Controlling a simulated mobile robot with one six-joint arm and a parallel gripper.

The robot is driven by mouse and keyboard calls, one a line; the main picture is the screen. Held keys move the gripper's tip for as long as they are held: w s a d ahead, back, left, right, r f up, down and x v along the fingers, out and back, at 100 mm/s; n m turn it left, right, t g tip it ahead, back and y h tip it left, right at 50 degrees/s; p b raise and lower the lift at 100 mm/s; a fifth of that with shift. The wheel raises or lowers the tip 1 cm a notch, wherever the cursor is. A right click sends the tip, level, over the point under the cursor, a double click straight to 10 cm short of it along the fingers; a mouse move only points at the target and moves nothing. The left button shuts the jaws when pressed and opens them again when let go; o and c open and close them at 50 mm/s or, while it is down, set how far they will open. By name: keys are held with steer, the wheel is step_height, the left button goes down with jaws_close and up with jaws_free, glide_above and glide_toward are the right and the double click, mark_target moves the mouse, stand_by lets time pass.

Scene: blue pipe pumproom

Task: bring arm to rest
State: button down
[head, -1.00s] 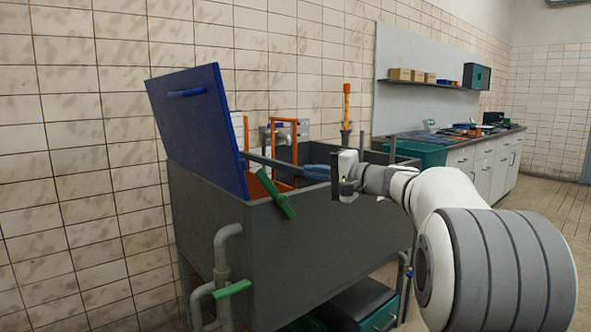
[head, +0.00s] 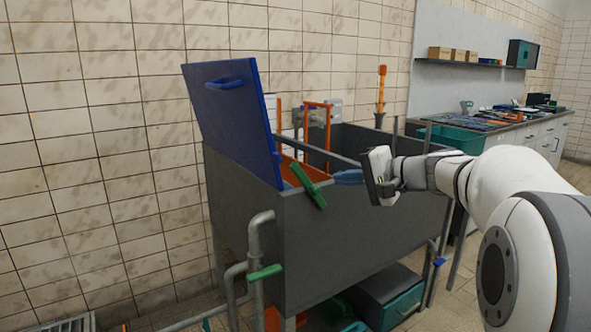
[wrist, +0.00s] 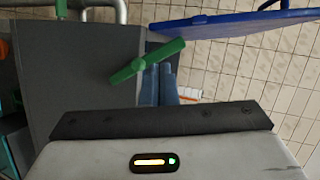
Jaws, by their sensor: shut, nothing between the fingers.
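My gripper (head: 347,177) is at the end of my white and grey arm, in front of the grey tank's upper edge in the head view. Its blue fingers (wrist: 159,85) are together and hold nothing; they also show in the wrist view, pointing towards the tiled wall. A green lever handle (head: 308,185) on the tank front is just left of the fingertips in the head view. In the wrist view the same green handle (wrist: 146,62) appears across the fingers; I cannot tell whether they touch.
The grey tank (head: 330,245) has a raised blue lid (head: 233,115). A grey pipe with a lower green handle (head: 264,272) stands at its front. An orange-handled tool (head: 381,90) stands upright behind. A teal box (head: 400,303) is below. A counter (head: 540,128) lies at the right.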

steer(key=s+a+r+n+g+h+p, duration=0.1)
steer(key=s+a+n+g+h+p, duration=0.15)
steer(key=s+p, duration=0.45)
steer(key=s+a+r+n+g+h+p, duration=0.1)
steer(key=s+a+g+h+p, duration=0.15)
steer(key=s+p, duration=0.5)
steer(key=s+d+r+n+g+h+p, duration=0.1)
steer(key=s+d+h+p, duration=0.1)
steer(key=s+p, duration=0.3)
steer(key=s+d+n+g+h+p, duration=0.1)
steer(key=s+h+p, duration=0.3)
steer(key=s, duration=0.5)
steer(key=shift+s+d+r+n+p, duration=0.35)
steer(key=shift+d+n+p, duration=0.15)
steer(key=shift+d+n, duration=0.3)
